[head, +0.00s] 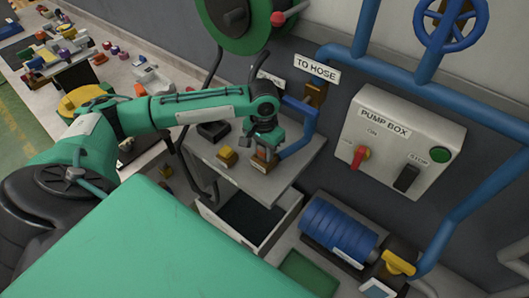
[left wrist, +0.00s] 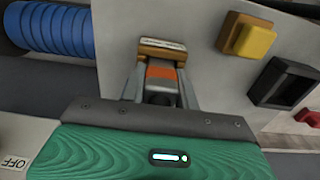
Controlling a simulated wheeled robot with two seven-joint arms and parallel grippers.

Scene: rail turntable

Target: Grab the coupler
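A small brown and orange piece, apparently the coupler (left wrist: 162,72), sits between the two fingers of my left gripper (left wrist: 162,80) in the left wrist view. Its brown labelled end (left wrist: 162,45) rests at the grey shelf. In the head view my left gripper (head: 262,143) points down at this labelled brown block (head: 263,162) near the shelf's right side. The fingers stand on both sides of the piece. I cannot tell whether they press on it. My right gripper is not in view.
A yellow block (head: 228,157) and a black box (head: 213,131) share the grey shelf (head: 285,180). A blue pipe (head: 300,135) runs close on the right. An open drawer (head: 247,222) is below. The pump box (head: 400,140) is on the wall, and a blue cylinder (head: 335,228) lies lower right.

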